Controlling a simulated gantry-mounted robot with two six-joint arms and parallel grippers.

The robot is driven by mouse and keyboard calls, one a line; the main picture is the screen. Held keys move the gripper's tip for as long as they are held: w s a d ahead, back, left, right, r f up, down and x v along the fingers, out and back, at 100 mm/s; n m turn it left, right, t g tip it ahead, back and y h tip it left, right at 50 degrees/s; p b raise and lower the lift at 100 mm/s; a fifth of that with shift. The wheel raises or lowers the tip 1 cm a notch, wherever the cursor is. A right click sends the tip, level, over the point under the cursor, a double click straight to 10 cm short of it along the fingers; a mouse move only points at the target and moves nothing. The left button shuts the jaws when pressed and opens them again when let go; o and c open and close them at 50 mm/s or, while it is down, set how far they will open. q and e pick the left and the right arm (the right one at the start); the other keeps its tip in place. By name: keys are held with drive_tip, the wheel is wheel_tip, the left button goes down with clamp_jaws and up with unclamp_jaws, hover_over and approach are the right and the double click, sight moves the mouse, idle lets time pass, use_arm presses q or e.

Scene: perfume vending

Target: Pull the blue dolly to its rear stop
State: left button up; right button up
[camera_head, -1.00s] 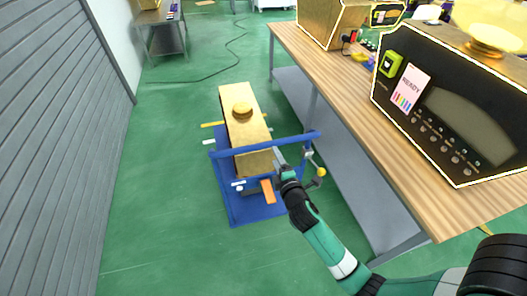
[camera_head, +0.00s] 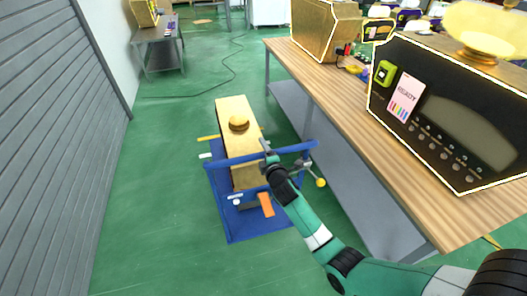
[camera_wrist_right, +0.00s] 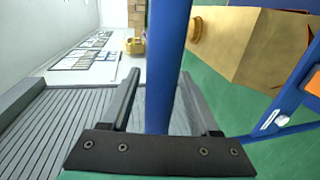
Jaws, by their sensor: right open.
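The blue dolly (camera_head: 231,223) stands on the green floor left of the wooden bench and carries a long gold box with a round knob (camera_head: 238,122). Its blue handle bar (camera_head: 228,160) crosses above the box's near end. My right gripper (camera_head: 265,148) is at the right part of this bar. In the right wrist view, my right gripper (camera_wrist_right: 160,80) is open, and the blue bar (camera_wrist_right: 166,50) passes between its two fingers. There appears to be a gap on each side of the bar. My left gripper is not in view.
The wooden bench (camera_head: 335,107) runs along the right, with a black machine (camera_head: 440,110) on it. A grey slatted shutter (camera_head: 55,150) stands at the left. Green floor is free between shutter and dolly, and in front of the dolly. A dark cable (camera_head: 225,80) lies behind.

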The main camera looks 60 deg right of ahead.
drive_tip(key=shift+c, duration=0.2)
clamp_jaws()
idle(1.1)
